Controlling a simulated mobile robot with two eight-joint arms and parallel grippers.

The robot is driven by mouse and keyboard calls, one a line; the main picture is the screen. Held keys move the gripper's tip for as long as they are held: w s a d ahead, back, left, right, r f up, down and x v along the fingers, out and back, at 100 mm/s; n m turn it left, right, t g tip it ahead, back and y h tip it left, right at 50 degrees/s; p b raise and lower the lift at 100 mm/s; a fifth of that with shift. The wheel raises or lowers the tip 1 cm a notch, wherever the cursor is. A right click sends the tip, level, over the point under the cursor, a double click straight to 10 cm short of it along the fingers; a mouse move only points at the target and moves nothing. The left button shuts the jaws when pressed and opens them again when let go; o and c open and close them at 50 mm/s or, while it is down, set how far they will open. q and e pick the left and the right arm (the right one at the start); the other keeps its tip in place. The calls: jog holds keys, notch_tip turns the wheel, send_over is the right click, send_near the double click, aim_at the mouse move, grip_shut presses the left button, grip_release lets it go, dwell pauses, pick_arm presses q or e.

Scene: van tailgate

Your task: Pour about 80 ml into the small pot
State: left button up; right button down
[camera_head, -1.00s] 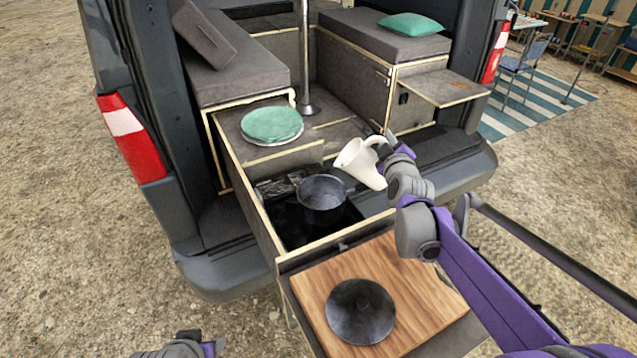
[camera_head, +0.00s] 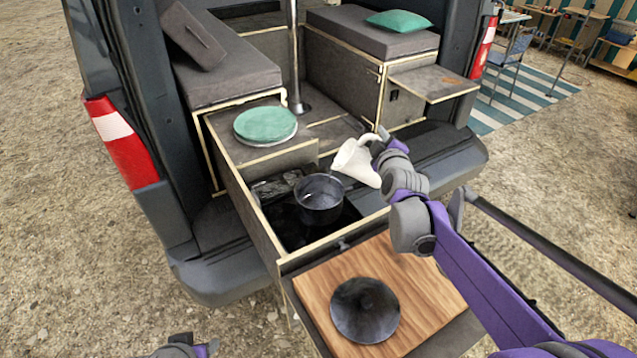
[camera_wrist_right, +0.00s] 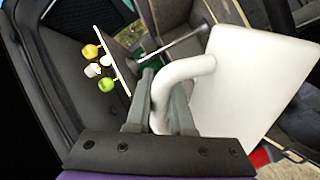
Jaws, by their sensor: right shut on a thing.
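The small pot (camera_head: 320,203) is dark grey and stands upright on the black hob in the pulled-out drawer. A white jug (camera_head: 355,163) is held above and to the right of the pot, tilted with its mouth toward the pot. My right gripper (camera_head: 380,143) is shut on the jug's handle; in the right wrist view the gripper (camera_wrist_right: 160,112) closes around the handle of the white jug (camera_wrist_right: 255,85). No stream of liquid shows, and the insides of the jug and pot cannot be made out. My left gripper (camera_head: 185,345) shows only partly at the bottom edge.
A dark round lid (camera_head: 365,309) lies on the wooden board (camera_head: 420,285) in front of the hob (camera_head: 290,228). Green-topped plates (camera_head: 265,125) sit behind the pot. A metal post (camera_head: 295,60) rises at the back.

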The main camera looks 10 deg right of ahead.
pick_arm(q)
jog(key=shift+w+a, duration=0.25)
jog(key=shift+a, duration=0.25)
jog(key=shift+w+a, duration=0.2)
jog(key=shift+a, duration=0.25)
pick_arm(e)
jog(key=shift+w+a+n, duration=0.15)
jog(key=shift+a+n, duration=0.3)
jog(key=shift+n, duration=0.05)
dwell(0.6)
jog(key=shift+a+r, duration=0.1)
